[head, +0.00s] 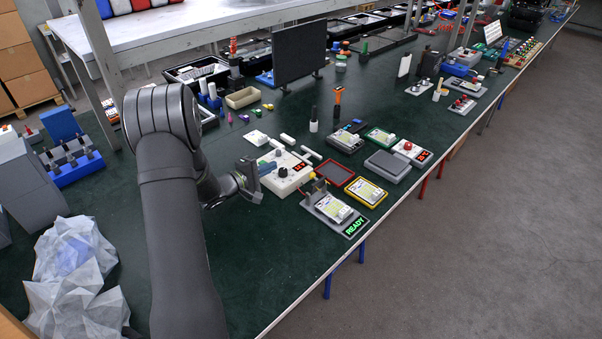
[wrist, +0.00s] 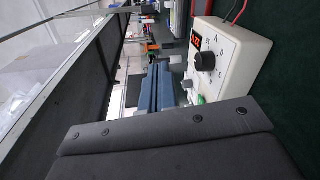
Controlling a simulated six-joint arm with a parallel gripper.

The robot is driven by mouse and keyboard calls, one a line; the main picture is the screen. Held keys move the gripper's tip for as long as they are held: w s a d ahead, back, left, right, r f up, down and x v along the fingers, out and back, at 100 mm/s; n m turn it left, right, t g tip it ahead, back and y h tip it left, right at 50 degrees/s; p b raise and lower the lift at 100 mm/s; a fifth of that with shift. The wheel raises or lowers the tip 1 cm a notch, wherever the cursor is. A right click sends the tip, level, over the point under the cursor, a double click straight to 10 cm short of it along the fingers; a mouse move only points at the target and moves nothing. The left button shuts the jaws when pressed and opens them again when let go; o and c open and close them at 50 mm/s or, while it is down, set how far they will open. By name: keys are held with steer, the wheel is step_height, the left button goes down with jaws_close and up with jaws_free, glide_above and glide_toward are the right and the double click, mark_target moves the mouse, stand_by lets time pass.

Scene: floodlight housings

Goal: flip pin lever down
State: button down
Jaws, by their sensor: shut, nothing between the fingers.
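My gripper (head: 268,168) hangs over the green bench beside the white meter box, its blue fingers close together and shut with nothing between them. In the wrist view the blue fingers (wrist: 166,88) show beyond my dark gripper body. A grey fixture (head: 325,211) with a lit READY sign stands at the bench's front edge, to the lower right of my gripper and apart from it. It holds a unit with a pale label (head: 333,208). A small dark upright part (head: 319,187) at its back left may be the pin lever; its position is too small to tell.
The white meter box (head: 285,174) has a black knob and red display; it also shows in the wrist view (wrist: 228,62). A red tray (head: 335,173), a yellow-framed unit (head: 366,191) and a grey box (head: 388,165) stand close to the fixture. Bare bench lies left of the fixture.

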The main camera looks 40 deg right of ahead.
steer(key=m+g, duration=0.1)
steer(key=m, duration=0.2)
steer(key=a+m+g, duration=0.1)
steer(key=m, duration=0.2)
steer(key=m+g, duration=0.2)
steer(key=m, duration=0.2)
steer(key=shift+a+f, duration=0.25)
steer(key=shift+f, duration=0.05)
steer(key=shift+d, duration=0.1)
steer(key=s+d+f, duration=0.2)
steer(key=s+d, duration=0.4)
steer(key=d, duration=0.3)
steer(key=shift+d+f, duration=0.15)
steer(key=shift+f, duration=0.2)
